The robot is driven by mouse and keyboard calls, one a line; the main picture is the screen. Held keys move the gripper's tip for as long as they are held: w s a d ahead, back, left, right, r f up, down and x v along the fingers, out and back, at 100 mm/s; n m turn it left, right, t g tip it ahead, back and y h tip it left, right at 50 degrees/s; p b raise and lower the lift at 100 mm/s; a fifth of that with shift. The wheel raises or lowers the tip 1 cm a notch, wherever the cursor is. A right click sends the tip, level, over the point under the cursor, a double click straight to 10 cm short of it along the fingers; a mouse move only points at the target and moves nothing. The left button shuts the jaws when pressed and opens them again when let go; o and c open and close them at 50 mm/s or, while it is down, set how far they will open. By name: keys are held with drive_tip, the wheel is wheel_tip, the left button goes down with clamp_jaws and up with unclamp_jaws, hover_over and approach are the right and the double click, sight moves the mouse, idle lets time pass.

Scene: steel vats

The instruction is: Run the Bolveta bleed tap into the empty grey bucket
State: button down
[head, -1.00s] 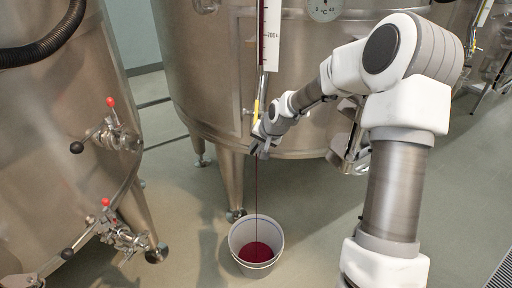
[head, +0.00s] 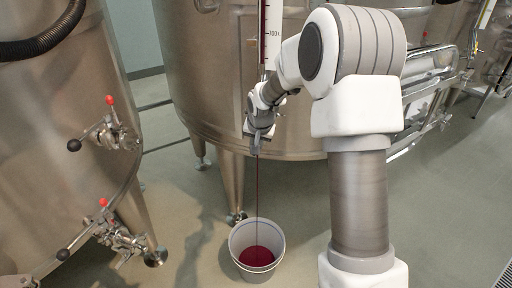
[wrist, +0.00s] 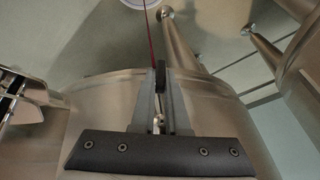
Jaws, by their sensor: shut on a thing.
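My gripper (head: 253,144) is at the lower front of the middle steel vat (head: 200,70). In the wrist view its fingers (wrist: 161,105) are shut on a small dark tap handle (wrist: 160,77). The tap body is mostly hidden behind my gripper in the head view. A thin dark red stream (head: 257,190) falls from just below it, and also shows in the wrist view (wrist: 148,35). It lands in the grey bucket (head: 236,240) on the floor, where dark red liquid (head: 257,257) covers the bottom. I cannot read a vat name.
A sight gauge (head: 272,35) with a scale stands on the middle vat above my gripper. The left vat (head: 50,130) carries two taps with red knobs (head: 110,100). A steel leg (head: 232,185) stands behind the bucket.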

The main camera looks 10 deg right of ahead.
drive_tip(key=shift+s+f, duration=0.15)
drive_tip(key=c, duration=0.9)
unclamp_jaws()
drive_tip(key=p+v, duration=0.3)
drive_tip(key=v, duration=1.4)
drive_tip(key=shift+a+r, duration=0.1)
drive_tip(key=shift+r, duration=0.25)
